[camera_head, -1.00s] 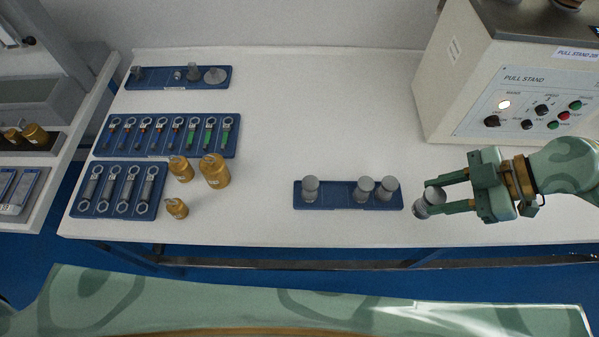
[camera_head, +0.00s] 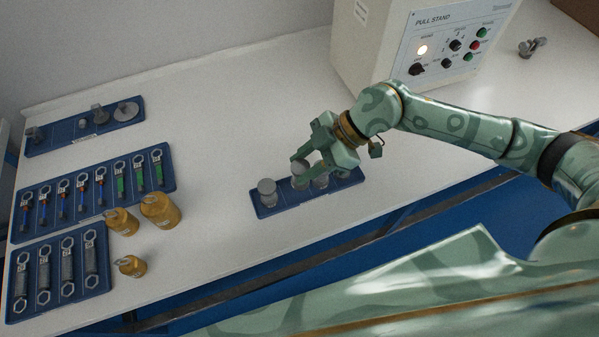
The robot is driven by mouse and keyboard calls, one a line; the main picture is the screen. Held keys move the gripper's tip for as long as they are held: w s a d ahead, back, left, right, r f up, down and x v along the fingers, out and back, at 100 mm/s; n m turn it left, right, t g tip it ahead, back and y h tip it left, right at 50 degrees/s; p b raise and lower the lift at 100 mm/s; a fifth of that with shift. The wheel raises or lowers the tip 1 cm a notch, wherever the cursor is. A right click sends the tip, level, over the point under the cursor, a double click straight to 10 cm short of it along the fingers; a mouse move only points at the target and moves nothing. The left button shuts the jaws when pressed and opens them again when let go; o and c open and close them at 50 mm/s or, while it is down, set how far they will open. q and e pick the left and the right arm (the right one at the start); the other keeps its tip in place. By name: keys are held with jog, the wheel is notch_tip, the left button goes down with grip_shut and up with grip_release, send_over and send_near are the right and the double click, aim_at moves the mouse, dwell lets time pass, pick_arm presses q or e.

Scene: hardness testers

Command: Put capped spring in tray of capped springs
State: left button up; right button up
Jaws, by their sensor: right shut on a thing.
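The small blue tray of capped springs (camera_head: 292,208) lies near the front edge of the white table. A grey capped spring (camera_head: 267,191) stands at its left end. My right gripper (camera_head: 306,169) is over the middle of the tray, shut on another grey capped spring (camera_head: 299,174). The held spring is at the gap beside the left-end spring; I cannot tell whether its base touches the tray. Another grey cap (camera_head: 320,178) shows just right of it, and the gripper partly hides the tray's right part. My left gripper is not in view.
The pull stand (camera_head: 400,45) stands behind my right arm. On the left are a spring-and-hook tray (camera_head: 60,285), a coloured tool tray (camera_head: 95,190), a grey-parts tray (camera_head: 85,130) and brass weights (camera_head: 160,209). The table between weights and spring tray is clear.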

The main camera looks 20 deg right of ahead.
jog(key=shift+w+a+f, duration=0.2)
jog(key=shift+a+f, duration=0.1)
jog(key=shift+f, duration=0.15)
notch_tip(320, 180, down, 4)
jog(key=shift+w+a+r+b, duration=0.1)
jog(key=shift+r+b, duration=0.1)
jog(key=shift+b, duration=0.9)
jog(key=shift+r, duration=0.15)
grip_shut()
jog(key=o, duration=1.1)
grip_release()
jog(key=p+v, duration=0.3)
jog(key=v, duration=0.9)
jog(key=shift+r, duration=0.1)
